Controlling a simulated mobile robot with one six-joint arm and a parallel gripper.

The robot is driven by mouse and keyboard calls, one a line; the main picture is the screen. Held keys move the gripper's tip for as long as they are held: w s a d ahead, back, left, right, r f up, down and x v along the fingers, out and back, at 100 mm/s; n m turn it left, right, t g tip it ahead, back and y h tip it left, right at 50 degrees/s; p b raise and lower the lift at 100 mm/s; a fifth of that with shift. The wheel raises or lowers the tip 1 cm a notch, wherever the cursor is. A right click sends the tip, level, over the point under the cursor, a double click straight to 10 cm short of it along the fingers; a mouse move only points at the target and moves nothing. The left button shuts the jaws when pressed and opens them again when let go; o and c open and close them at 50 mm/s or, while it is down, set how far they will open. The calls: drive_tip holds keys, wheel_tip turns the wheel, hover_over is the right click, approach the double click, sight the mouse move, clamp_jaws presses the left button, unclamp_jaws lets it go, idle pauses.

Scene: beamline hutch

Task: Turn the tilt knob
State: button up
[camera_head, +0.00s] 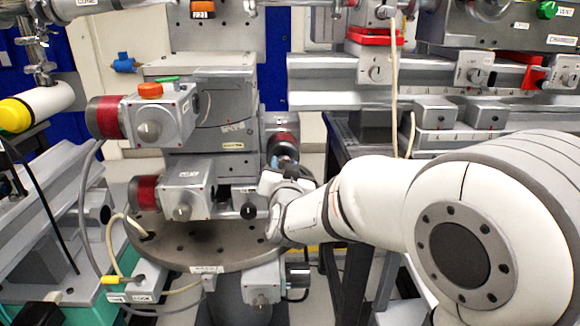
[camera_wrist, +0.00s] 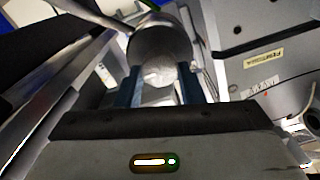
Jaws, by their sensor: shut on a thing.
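A round light-grey knob (camera_wrist: 160,72) sits on the end of a dark cylindrical housing in the wrist view. My gripper (camera_wrist: 160,88) has its two blue-grey fingers on either side of this knob and is shut on it. In the head view my gripper (camera_head: 277,164) reaches in from the right, at the right side of the grey stage stack. A dark motor housing with a red band (camera_head: 284,143) stands just above it. My gripper and wrist hide the knob in the head view.
A round drilled plate (camera_head: 210,256) lies below the stage stack. Motor boxes with red-banded ends (camera_head: 148,117) (camera_head: 173,189) project to the left. A rail with clamps (camera_head: 374,74) runs across the upper right. Cables hang at left and near my arm.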

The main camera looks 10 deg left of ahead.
drive_tip(key=shift+a+f, duration=0.1)
drive_tip(key=shift+f, duration=0.1)
drive_tip(key=o, duration=0.7)
drive_tip(key=shift+f, duration=0.1)
drive_tip(key=shift+c, duration=0.2)
drive_tip(key=o, duration=0.3)
drive_tip(key=p+v, duration=0.1)
drive_tip(key=v, duration=0.6)
drive_tip(key=shift+s+p, duration=0.3)
drive_tip(key=shift+s, duration=0.05)
